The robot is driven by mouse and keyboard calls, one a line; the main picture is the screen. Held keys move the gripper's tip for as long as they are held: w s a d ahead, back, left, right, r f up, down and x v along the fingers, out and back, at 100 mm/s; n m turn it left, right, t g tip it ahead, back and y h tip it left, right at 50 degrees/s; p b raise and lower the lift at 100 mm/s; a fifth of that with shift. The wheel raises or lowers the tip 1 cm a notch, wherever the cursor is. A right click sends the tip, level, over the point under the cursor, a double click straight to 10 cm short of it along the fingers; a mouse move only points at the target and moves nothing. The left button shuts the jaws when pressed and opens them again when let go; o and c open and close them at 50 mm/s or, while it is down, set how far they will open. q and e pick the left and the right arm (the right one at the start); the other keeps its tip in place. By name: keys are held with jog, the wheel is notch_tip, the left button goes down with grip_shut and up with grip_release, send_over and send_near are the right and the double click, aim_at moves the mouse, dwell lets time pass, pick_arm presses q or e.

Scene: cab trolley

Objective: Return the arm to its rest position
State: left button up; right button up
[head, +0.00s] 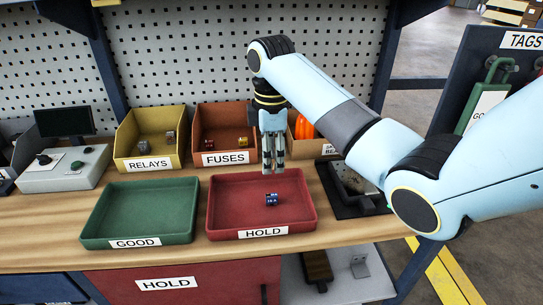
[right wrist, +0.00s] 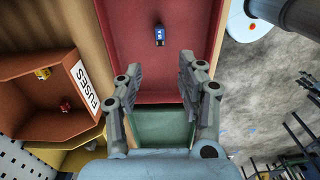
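My right arm comes in from the right in the head view. Its right gripper (head: 273,168) points down over the back part of the red HOLD tray (head: 228,208). The right wrist view shows the right gripper (right wrist: 161,72) with its fingers apart and nothing between them. A small blue block-like part (head: 272,199) lies in the HOLD tray, in front of the gripper and apart from it. It also shows in the right wrist view (right wrist: 159,36). My left gripper is in neither view.
A green GOOD tray (head: 140,212) stands left of the HOLD tray. Behind are the yellow RELAYS bin (head: 150,165), the orange-brown FUSES bin (head: 226,160) with small parts, and another bin partly hidden by my gripper. A dark tray (head: 350,190) lies at right, beside my arm.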

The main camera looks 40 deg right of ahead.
jog(key=shift+s+f, duration=0.1)
dwell(0.4)
jog(key=s+a+f+m+t, duration=0.1)
jog(key=s+a+f+m, duration=0.1)
jog(key=s, duration=0.3)
jog(key=s+a+f+m, duration=0.1)
jog(key=s+f+m, duration=0.1)
jog(key=s, duration=0.4)
jog(key=s+a+r+m+t+h, duration=0.1)
jog(key=s+a+r+m, duration=0.15)
jog(key=s, duration=0.45)
jog(key=s+a+r+m+t, duration=0.1)
jog(key=s+r+m+t, duration=0.1)
jog(key=s+m, duration=0.35)
jog(key=s+d+f+n+g+b, duration=0.2)
jog(key=f+b, duration=0.9)
jog(key=f, duration=2.6)
jog(key=s+d+f+m+g+b, duration=0.1)
jog(key=s+f+b, duration=0.8)
jog(key=s+f, duration=1.1)
notch_tip(320, 180, down, 4)
jog(key=shift+s+d+f, duration=0.15)
jog(key=shift+d, duration=0.2)
